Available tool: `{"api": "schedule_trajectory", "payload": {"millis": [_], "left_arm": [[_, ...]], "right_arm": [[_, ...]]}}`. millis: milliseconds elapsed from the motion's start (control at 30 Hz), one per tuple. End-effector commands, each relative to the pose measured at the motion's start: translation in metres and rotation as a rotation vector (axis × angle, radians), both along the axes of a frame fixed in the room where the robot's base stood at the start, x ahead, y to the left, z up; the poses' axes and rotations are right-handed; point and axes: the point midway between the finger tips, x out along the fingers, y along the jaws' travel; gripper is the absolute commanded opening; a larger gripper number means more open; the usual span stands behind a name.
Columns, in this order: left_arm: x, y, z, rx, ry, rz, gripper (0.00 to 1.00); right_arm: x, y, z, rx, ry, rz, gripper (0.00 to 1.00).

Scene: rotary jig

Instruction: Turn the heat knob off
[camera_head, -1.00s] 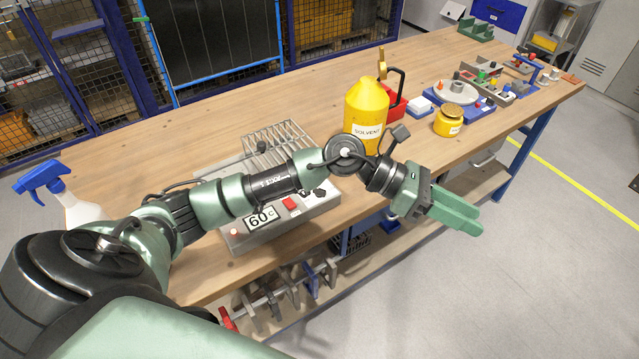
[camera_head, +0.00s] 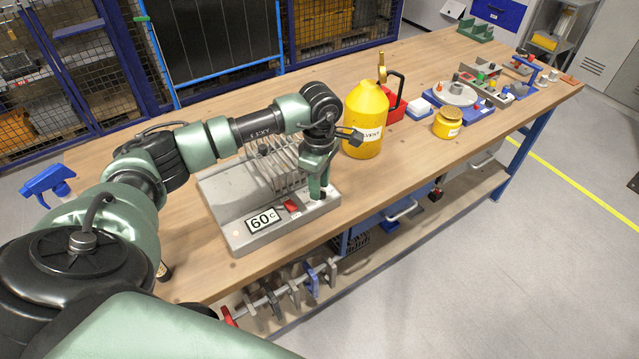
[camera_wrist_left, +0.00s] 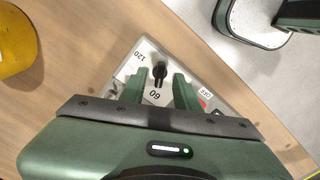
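The heat knob (camera_wrist_left: 159,72) is small and black, on the heater's panel, with marks 120, 60 and OFF around it in the left wrist view. Its narrow end appears to point toward 60. The grey heater box (camera_head: 235,222) stands at the bench's front edge, with a wire rack, a red switch (camera_head: 292,206) and a 60 °C label (camera_head: 263,220). My left gripper (camera_head: 318,196) points down at the panel's right end and hides the knob in the head view. Its fingers (camera_wrist_left: 157,84) are apart, with the knob showing between them; contact cannot be told.
A yellow solvent jug (camera_head: 366,120) stands just right of the heater. A red container (camera_head: 393,108), a yellow jar (camera_head: 447,122) and a blue-based rotary jig (camera_head: 470,107) lie farther right. A blue spray bottle head (camera_head: 48,182) shows at left.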

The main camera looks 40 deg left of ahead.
Motion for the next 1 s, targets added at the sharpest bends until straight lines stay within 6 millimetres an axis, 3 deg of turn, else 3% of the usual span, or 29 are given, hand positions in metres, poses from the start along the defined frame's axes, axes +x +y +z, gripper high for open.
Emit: {"api": "schedule_trajectory", "payload": {"millis": [367,400,500,533,1000], "left_arm": [[-0.0002,-0.0003,-0.0111,-0.001,0.000,-0.001,0.32],[-0.0002,-0.0004,-0.0110,-0.001,-0.001,-0.001,0.29],[-0.0001,-0.0004,-0.0108,-0.002,-0.001,0.000,0.01],[0.0000,-0.0005,-0.0108,-0.002,-0.001,0.000,0.00],[0.0006,-0.0006,-0.0115,-0.003,-0.002,0.067,0.00]], "right_arm": [[-0.0011,-0.0034,0.0026,-0.004,0.002,0.001,0.36],[-0.0012,-0.0035,0.0026,-0.005,0.002,0.001,0.36],[-0.0013,-0.0035,0.0026,-0.005,0.002,0.001,0.36],[-0.0013,-0.0035,0.0026,-0.005,0.002,0.001,0.36],[-0.0012,-0.0036,-0.0033,-0.005,0.002,0.000,0.36]]}}
